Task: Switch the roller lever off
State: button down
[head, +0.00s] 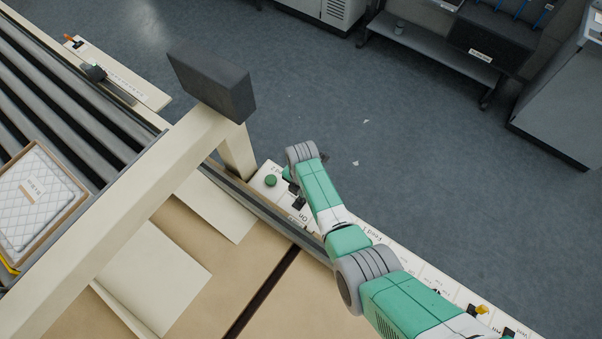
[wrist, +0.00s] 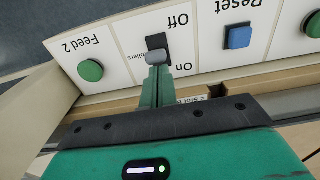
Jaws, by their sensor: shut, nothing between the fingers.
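The roller lever (wrist: 155,57) is a grey knob in a dark slot on the white panel in the wrist view. "Off" is printed at the slot's upper end and "On" near its lower end. The knob sits toward the "On" end. My gripper (wrist: 158,72) is shut and empty, its green fingertips right at the knob's lower side. I cannot tell if they touch it. The fingers hide part of the panel label. In the head view my arm reaches over the panel and hides much of this area.
A green Feed 2 button (wrist: 90,70) is left of the lever and a blue Reset button (wrist: 238,37) is right of it. A cream frame post (head: 238,150) stands beside the panel in the head view. Open floor (head: 400,160) lies beyond.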

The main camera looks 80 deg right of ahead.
jog(key=shift+r, duration=0.1)
notch_tip(320, 180, up, 10)
jog(key=p, duration=0.8)
jog(key=shift+s+d+p, duration=0.2)
jog(key=shift+d+p, duration=0.2)
